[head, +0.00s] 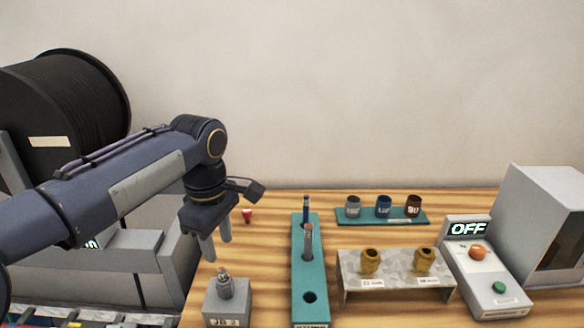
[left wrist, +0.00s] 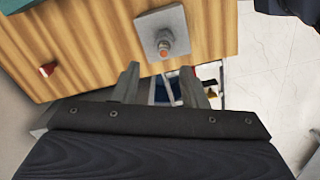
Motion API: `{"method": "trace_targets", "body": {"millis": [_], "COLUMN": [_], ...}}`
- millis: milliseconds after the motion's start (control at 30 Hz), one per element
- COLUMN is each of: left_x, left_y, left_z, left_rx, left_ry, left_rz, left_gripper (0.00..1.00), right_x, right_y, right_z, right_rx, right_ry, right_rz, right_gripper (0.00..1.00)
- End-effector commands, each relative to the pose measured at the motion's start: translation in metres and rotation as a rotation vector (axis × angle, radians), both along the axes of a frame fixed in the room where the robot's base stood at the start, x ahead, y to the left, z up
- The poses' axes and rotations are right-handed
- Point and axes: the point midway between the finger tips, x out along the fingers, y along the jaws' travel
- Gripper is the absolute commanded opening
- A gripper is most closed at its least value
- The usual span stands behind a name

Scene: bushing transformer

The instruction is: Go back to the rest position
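My left gripper (head: 217,240) hangs above the left part of the wooden table, fingers pointing down. Its two fingers are apart with nothing between them; they also show apart in the left wrist view (left wrist: 158,88). Just below it in the head view stands a grey block labelled JB 2 (head: 227,303) with an upright metal fitting (head: 225,283) on top. In the left wrist view the block (left wrist: 146,24) and fitting (left wrist: 165,44) lie beyond the fingertips, apart from them. My right gripper is in neither view.
A teal rack (head: 309,265) holds two upright rods and has one empty hole. Behind it stands a teal tray (head: 380,214) with three cups. A stand (head: 395,283) holds two brass bushings. An OFF switch box (head: 490,280) and grey cabinet (head: 545,225) are right. A black spool (head: 75,95) is left.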

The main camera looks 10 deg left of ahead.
Motion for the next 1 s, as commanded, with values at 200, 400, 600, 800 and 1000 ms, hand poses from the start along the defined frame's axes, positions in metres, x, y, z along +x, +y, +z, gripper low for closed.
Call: {"method": "trace_targets", "body": {"millis": [200,400,600,800,1000], "left_x": [-0.037,-0.108,-0.155,-0.171,-0.172], "left_y": [0.004,-0.007,-0.028,-0.039,-0.04], "left_z": [-0.009,-0.042,-0.081,-0.1,-0.102], "left_rx": [-0.063,-0.108,-0.026,0.046,0.053], "left_ry": [-0.079,-0.309,-0.528,-0.617,-0.621], "left_rz": [-0.232,-0.713,-1.077,-1.226,-1.242], "left_gripper": [0.39,0.39,0.39,0.39,0.39], "right_x": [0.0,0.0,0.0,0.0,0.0], "right_y": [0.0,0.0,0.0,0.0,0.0], "right_z": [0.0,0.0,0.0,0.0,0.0], "right_rx": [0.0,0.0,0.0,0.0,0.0], "right_ry": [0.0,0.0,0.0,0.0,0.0], "right_rz": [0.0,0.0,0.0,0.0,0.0], "right_gripper": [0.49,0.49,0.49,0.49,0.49]}}
